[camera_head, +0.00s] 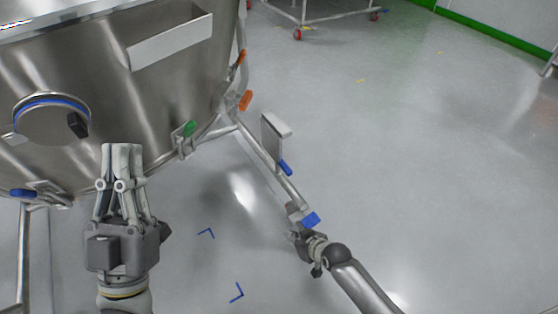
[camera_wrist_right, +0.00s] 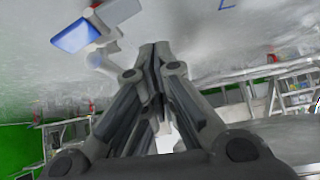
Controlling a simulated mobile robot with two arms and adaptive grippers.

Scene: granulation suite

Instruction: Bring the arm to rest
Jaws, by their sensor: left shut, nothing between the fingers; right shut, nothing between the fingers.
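My left gripper (camera_head: 122,150) stands upright in the lower left of the head view, fingers together and empty, in front of the steel vessel (camera_head: 175,85). Its tips overlap the vessel's lower edge in the picture; I cannot tell whether they touch it. My right gripper (camera_head: 300,236) appears small and low in the head view, at the end of the arm from the lower right. It is close to a blue pedal (camera_head: 311,219). In the right wrist view its fingers (camera_wrist_right: 160,48) are closed with nothing between them, and the pedal (camera_wrist_right: 75,36) is at the upper left.
The vessel's tubular frame (camera_head: 289,190) reaches down to the pedal. A round port with a blue ring (camera_head: 50,118) is on the vessel. Blue corner marks (camera_head: 237,292) lie on the floor. Open floor (camera_head: 420,150) spreads to the right; a wheeled frame (camera_head: 320,18) stands at the back.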

